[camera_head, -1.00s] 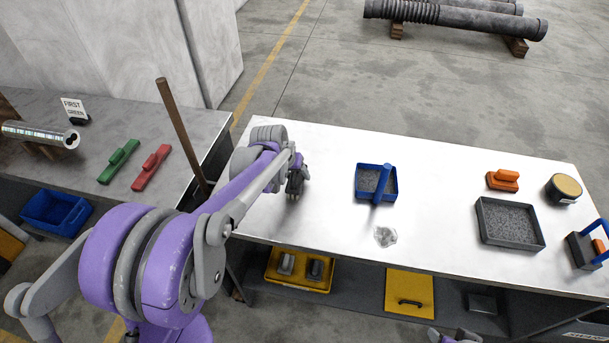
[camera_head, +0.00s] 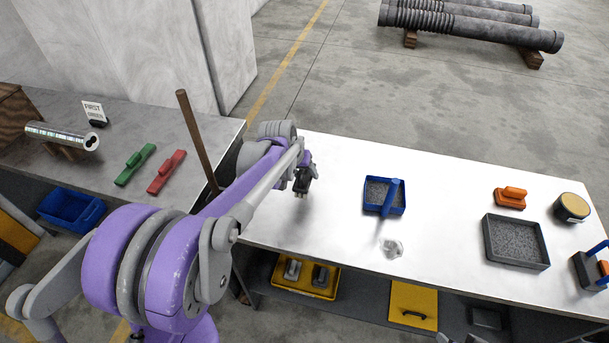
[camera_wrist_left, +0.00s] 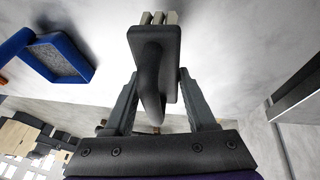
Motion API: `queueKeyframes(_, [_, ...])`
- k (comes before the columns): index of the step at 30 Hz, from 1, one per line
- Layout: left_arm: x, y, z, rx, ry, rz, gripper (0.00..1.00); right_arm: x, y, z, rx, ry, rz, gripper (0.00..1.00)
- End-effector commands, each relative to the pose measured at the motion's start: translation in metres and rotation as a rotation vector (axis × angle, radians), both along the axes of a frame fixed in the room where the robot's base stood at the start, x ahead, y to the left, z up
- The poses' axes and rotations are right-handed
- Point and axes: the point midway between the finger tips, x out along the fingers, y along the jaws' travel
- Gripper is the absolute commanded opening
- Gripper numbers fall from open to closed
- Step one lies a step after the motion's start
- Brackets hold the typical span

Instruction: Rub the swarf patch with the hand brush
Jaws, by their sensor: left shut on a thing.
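My left gripper (camera_head: 303,178) is shut on a dark hand brush, above the left part of the white worktop. In the left wrist view the hand brush (camera_wrist_left: 168,55) shows a dark block, a looped handle between the fingers and pale bristles at its far end. The swarf patch (camera_head: 391,248) is a small silvery smear on the worktop, to the right of the brush and nearer the front edge. The brush is apart from it. A small piece of my right arm shows at the bottom edge; its jaws cannot be made out.
A blue tray (camera_head: 369,206) with grey grit and a blue handle stands just behind the patch. A dark tray (camera_head: 517,264), an orange block (camera_head: 509,198) and a round tin (camera_head: 572,208) are further right. A brown stick (camera_head: 197,142) rises left of my arm.

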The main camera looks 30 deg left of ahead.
Motion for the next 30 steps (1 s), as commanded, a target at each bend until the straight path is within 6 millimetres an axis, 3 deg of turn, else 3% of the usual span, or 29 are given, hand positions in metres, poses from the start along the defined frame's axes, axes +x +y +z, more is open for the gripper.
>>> queueKeyframes(3, [0.001,0.0,0.012,0.0,-0.002,0.0,0.12,0.003,0.0,0.009,0.0,-0.006,0.0,0.5])
queueKeyframes(14, [0.0,0.0,0.013,0.0,-0.001,0.0,0.12,0.003,0.0,0.009,0.0,-0.006,0.0,0.5])
queueKeyframes(24, [0.001,0.0,0.041,0.0,-0.002,0.0,0.12,0.011,0.0,0.029,0.0,-0.022,0.0,0.5])
queueKeyframes(30, [0.0,0.0,0.041,0.0,0.0,0.0,0.12,0.011,0.0,0.029,0.0,-0.021,0.0,0.5])
